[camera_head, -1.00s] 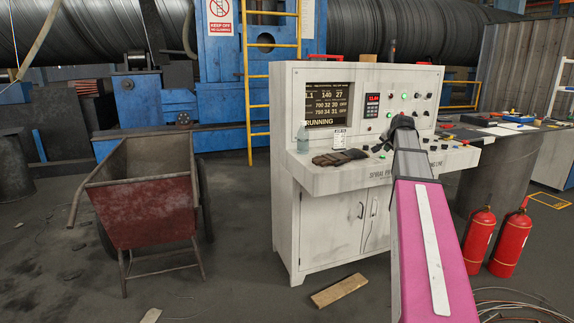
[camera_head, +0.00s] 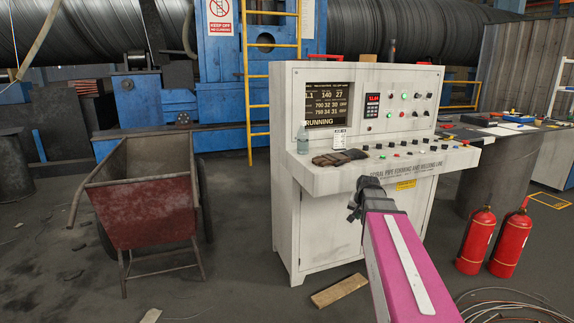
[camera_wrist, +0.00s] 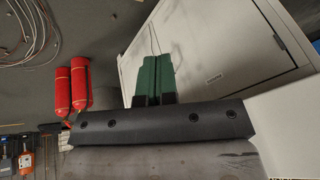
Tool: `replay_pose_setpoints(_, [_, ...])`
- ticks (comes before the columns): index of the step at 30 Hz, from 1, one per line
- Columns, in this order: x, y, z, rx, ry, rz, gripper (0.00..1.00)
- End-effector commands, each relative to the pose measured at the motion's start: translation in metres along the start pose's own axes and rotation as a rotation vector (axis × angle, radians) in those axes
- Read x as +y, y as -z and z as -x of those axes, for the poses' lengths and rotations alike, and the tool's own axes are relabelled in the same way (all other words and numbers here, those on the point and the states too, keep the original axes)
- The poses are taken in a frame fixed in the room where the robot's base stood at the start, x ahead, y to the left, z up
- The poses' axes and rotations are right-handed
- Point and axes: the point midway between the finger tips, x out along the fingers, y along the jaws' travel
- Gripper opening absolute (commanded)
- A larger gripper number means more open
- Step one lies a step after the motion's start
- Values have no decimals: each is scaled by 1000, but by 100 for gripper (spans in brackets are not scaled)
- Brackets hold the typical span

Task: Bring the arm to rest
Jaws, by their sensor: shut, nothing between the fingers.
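My gripper (camera_wrist: 149,58) shows in the wrist view as two green fingers, pressed together and empty. They are in front of the grey-white cabinet side of the control console (camera_wrist: 205,45). In the head view my arm reaches up from the bottom right with a pink link. Its dark end is in front of the doors of the control console (camera_head: 320,225), below the edge of the button panel. The fingers are hidden or too small to make out there.
Two red fire extinguishers (camera_head: 477,240) stand right of the console. A rusty cart (camera_head: 150,210) stands left. A wooden board (camera_head: 338,291) and loose cables (camera_head: 510,305) lie on the floor. Gloves (camera_head: 340,157) and a spray bottle (camera_head: 303,141) are on the console shelf.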

Motion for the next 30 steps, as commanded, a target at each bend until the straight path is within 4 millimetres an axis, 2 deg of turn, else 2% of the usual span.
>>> replay_pose_setpoints(1, [0, -32, -10, -38, -12, 37, 0])
replay_pose_setpoints(9, [7, -165, -49, -225, -73, 248, 0])
replay_pose_setpoints(12, [12, -207, -57, -287, -90, 319, 0])
replay_pose_setpoints(15, [16, -239, -61, -336, -102, 375, 0])
replay_pose_setpoints(18, [20, -259, -64, -368, -110, 412, 0])
replay_pose_setpoints(21, [22, -268, -65, -383, -114, 430, 0])
replay_pose_setpoints(30, [22, -269, -65, -385, -114, 433, 0])
